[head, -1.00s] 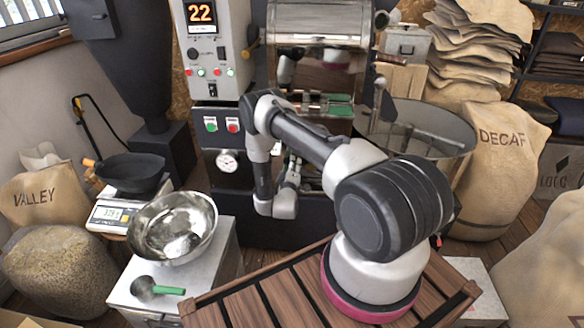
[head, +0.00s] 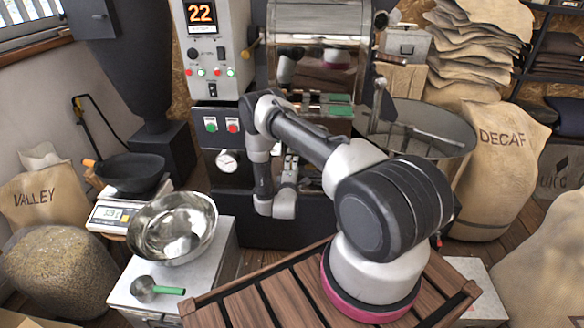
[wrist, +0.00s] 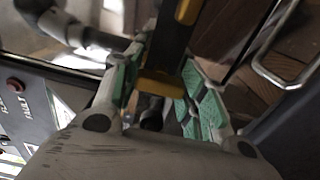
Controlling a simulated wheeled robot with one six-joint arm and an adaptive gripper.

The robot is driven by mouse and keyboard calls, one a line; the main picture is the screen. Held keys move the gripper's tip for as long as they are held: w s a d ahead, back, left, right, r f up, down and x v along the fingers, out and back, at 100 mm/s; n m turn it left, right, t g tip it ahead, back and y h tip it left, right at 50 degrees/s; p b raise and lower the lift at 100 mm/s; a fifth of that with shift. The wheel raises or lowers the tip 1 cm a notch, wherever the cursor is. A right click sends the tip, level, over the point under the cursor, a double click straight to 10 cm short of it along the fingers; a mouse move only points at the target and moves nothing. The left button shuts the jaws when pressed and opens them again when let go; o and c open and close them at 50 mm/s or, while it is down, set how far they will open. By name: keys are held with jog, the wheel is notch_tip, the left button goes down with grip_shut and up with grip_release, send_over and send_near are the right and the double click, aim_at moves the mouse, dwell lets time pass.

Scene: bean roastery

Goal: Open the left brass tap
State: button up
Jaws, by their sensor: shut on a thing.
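My gripper (head: 291,168) is low in front of the roaster, between its control panel and the cooling tray, and small in the head view. In the wrist view, my gripper (wrist: 155,85) has its green-padded fingers closed around a dark bar with brass-yellow parts (wrist: 160,84). The bar runs up out of the wrist view. It appears to be a tap or its lever, but I cannot tell which tap it is. In the head view it is too small and hidden by the gripper to make out.
The roaster's drum front (head: 318,65) stands behind my gripper. The round cooling tray (head: 425,130) is to its right and the button panel (head: 222,125) to its left. A steel bowl (head: 172,228) and a green-handled scoop (head: 155,290) stand on a cabinet at front left.

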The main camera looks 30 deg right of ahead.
jog(key=shift+f, duration=0.1)
jog(key=o, duration=1)
jog(key=shift+o, duration=0.2)
jog(key=v, duration=1.2)
